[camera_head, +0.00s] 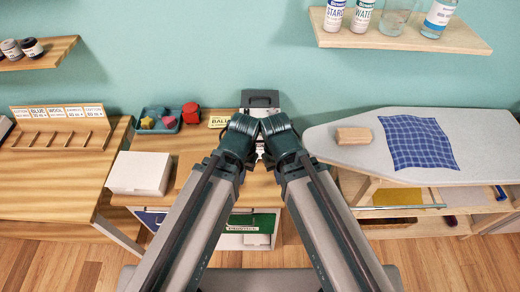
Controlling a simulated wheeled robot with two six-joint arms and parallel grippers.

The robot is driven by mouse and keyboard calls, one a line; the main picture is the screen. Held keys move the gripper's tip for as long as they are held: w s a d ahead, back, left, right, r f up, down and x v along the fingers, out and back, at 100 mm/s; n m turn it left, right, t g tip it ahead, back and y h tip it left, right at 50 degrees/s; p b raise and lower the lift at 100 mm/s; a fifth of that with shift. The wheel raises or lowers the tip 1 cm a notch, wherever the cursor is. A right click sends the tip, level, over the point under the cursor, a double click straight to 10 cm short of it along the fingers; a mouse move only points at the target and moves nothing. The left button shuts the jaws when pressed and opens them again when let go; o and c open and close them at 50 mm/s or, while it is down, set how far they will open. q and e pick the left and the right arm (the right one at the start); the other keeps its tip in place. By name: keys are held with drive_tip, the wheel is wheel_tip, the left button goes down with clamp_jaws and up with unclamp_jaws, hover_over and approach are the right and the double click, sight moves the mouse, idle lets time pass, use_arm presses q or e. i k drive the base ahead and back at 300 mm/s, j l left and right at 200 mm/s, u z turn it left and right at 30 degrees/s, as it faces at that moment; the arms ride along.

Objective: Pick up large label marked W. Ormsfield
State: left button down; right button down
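I cannot make out a large label marked W. Ormsfield in the head view. A small pale yellow label (218,121) with dark print, partly readable as "BALI", lies on the middle wooden table (185,143), just left of my arms. Both my arms reach up from the bottom, and their dark green joints come together in front of the middle table. My fingertips do not show on either arm. My arms hide much of the middle table.
A rack (62,118) with several printed cards stands on the left table. A blue tray (160,120) of coloured pieces, a red item (191,112) and a white box (140,172) are on the middle table. An ironing board (360,155) holds a blue checked cloth (417,143) and tan block (354,136).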

sight(259, 150)
drive_tip(key=i, duration=0.4)
drive_tip(key=k, duration=0.65)
drive_tip(key=z, duration=1.3)
drive_tip(key=k+j+z, duration=0.2)
drive_tip(key=z, duration=0.25)
drive_tip(key=k+j, duration=0.75)
